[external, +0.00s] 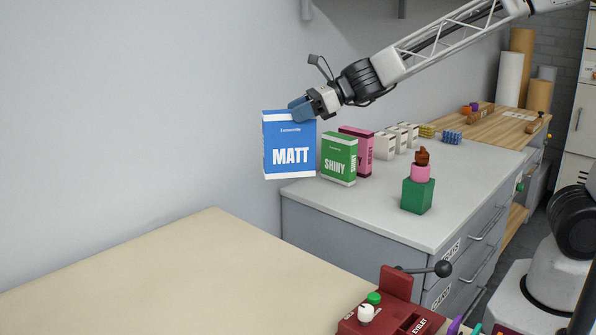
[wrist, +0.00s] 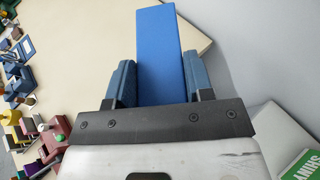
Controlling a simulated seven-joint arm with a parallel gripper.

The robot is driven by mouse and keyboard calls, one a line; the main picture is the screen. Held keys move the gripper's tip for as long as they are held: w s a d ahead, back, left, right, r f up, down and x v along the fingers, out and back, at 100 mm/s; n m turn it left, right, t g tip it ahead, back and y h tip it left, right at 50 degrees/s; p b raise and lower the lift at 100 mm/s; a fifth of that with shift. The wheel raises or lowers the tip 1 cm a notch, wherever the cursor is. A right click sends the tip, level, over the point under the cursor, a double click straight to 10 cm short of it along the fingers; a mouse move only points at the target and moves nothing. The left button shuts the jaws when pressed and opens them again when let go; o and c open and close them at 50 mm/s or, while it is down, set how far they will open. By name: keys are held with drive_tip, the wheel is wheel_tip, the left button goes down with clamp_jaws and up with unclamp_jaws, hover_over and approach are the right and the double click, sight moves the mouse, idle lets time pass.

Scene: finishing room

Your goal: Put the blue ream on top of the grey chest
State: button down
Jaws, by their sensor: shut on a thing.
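The blue ream (external: 289,143), lettered MATT with white ends, is held upright in the air by my gripper (external: 302,108). In the wrist view the blue ream (wrist: 159,50) sits between both fingers, with the beige table and its edge below it. The grey chest (external: 385,207) has a pale grey top and drawers. In the external view the ream appears just beyond the chest top's left end. A corner of the chest top (wrist: 262,118) shows at the lower right of the wrist view. The exact gap between ream and chest cannot be judged.
A green SHINY ream (external: 338,160), a pink ream (external: 361,145) and several white boxes stand along the chest's back. A green block (external: 417,196) with pink and brown pieces stacked on it stands nearer the front. The beige table (external: 190,265) bears a red eyelet press (external: 395,305).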

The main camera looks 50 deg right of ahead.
drive_tip(key=s+d+r+m+t+h, duration=0.1)
drive_tip(key=d+m+h, duration=0.4)
drive_tip(key=d, duration=0.8)
drive_tip(key=s+d+m+t+h, duration=0.1)
drive_tip(key=d+m+t+h, duration=0.3)
drive_tip(key=d, duration=0.9)
drive_tip(key=shift+s+d+r+m+t+h, duration=0.35)
drive_tip(key=shift+m+h, duration=0.25)
drive_tip(key=shift+h, duration=0.1)
drive_tip(key=shift+s+d, duration=0.1)
drive_tip(key=shift+d, duration=0.15)
drive_tip(key=shift+f, duration=0.1)
wheel_tip(320, 180, down, 14)
drive_tip(key=shift+f, duration=0.25)
idle(0.8)
idle(0.5)
